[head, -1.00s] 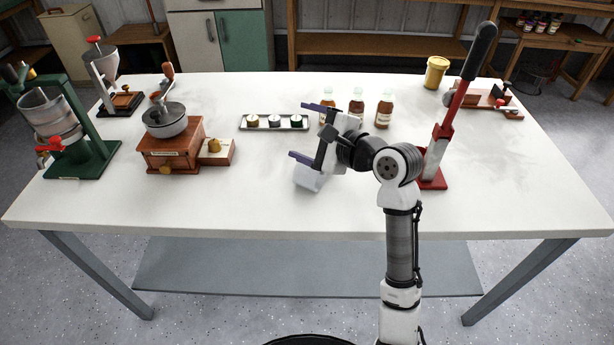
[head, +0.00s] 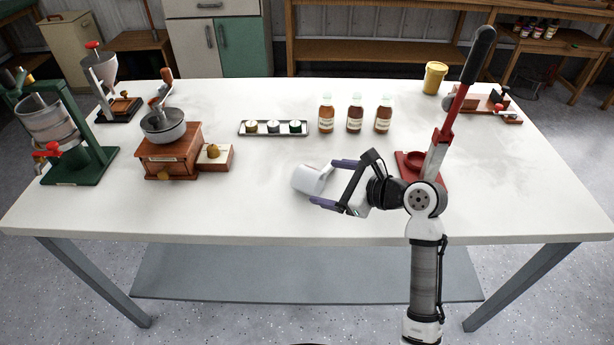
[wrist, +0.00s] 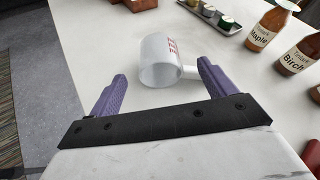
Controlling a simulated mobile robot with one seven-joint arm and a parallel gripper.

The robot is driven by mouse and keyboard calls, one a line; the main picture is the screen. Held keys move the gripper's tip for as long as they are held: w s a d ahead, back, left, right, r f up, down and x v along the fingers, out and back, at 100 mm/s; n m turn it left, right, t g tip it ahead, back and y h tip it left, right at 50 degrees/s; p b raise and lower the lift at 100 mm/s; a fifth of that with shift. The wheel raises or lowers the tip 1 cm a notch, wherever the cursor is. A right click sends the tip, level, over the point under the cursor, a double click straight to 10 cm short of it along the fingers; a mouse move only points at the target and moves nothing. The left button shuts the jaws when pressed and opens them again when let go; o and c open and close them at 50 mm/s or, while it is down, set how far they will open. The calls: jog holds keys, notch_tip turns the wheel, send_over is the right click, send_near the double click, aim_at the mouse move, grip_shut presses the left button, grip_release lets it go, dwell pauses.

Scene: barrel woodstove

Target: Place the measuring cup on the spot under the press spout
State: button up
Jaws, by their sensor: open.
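The measuring cup (head: 310,179), white and translucent with red markings, lies tilted on its side on the white table. In the wrist view, the cup (wrist: 160,62) shows its open mouth toward me and its handle to the right. My gripper (head: 323,182) is open, its purple fingers pointing left toward the cup. In the wrist view, the gripper (wrist: 162,72) has the cup ahead between its fingertips, not clamped. A green press (head: 48,130) with a red spout tap (head: 47,149) stands at the table's left end. I cannot make out a marked spot under it.
A wooden grinder (head: 172,150) stands between press and cup. A tray of small jars (head: 272,128) and several brown bottles (head: 355,115) are behind the cup. A red lever press (head: 420,165) stands close behind my arm. The table's front middle is clear.

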aim_at(319, 181)
jog(key=shift+p+x, duration=0.7)
jog(key=shift+x, duration=2.1)
jog(key=shift+s, duration=0.15)
jog(key=c, duration=1.2)
jog(key=shift+r, duration=0.1)
notch_tip(319, 181, up, 20)
jog(key=shift+a+f, duration=0.1)
